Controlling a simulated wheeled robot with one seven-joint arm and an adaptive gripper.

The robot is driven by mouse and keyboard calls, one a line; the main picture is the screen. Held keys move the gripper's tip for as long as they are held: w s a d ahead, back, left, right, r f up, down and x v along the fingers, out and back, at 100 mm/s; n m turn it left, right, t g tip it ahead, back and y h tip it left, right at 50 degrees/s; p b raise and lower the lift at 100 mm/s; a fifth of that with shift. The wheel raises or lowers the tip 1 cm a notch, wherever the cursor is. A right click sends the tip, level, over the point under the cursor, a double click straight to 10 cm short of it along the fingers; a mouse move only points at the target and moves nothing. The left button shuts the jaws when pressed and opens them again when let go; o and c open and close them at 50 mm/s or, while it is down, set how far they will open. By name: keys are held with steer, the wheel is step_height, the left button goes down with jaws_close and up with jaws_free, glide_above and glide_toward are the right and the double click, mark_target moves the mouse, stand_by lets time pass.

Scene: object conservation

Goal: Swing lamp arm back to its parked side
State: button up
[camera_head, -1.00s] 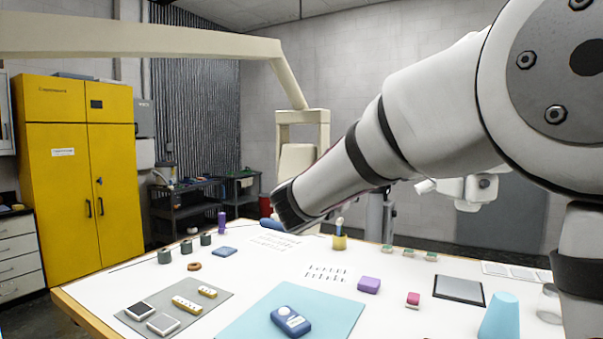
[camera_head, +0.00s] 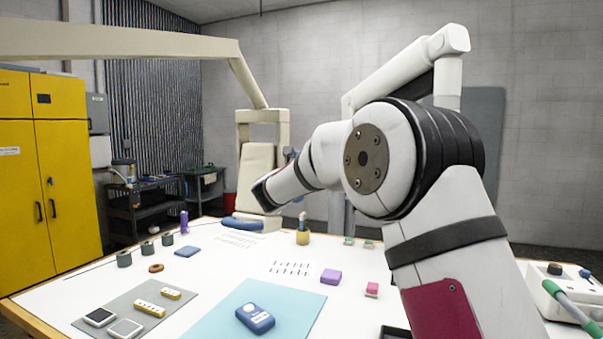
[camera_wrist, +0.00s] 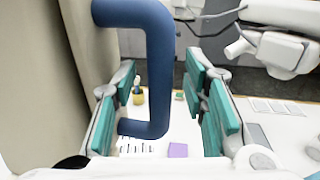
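The lamp's cream boom (camera_head: 120,42) comes in from the upper left and bends down to the lamp's cream frame and panel (camera_head: 258,168), above the far side of the table. A blue handle (camera_head: 240,224) shows at the panel's lower end. In the wrist view the blue handle (camera_wrist: 161,70) is a thick bent bar close to the camera. My gripper (camera_wrist: 160,88) is open, its teal-padded fingers on either side of the handle with gaps showing. The cream surface at the left of the wrist view lies close to the left finger. In the head view my arm hides most of the gripper.
The white table (camera_head: 215,262) holds a teal mat (camera_head: 290,310), a blue device (camera_head: 255,318), a purple block (camera_head: 331,276) and a pencil cup (camera_head: 303,236). Yellow cabinets (camera_head: 65,190) and a dark cart (camera_head: 145,205) stand at left. White equipment (camera_wrist: 285,45) is behind, at right.

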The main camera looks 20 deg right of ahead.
steer(key=shift+w+d, duration=0.35)
steer(key=shift+w, duration=0.3)
jaws_close()
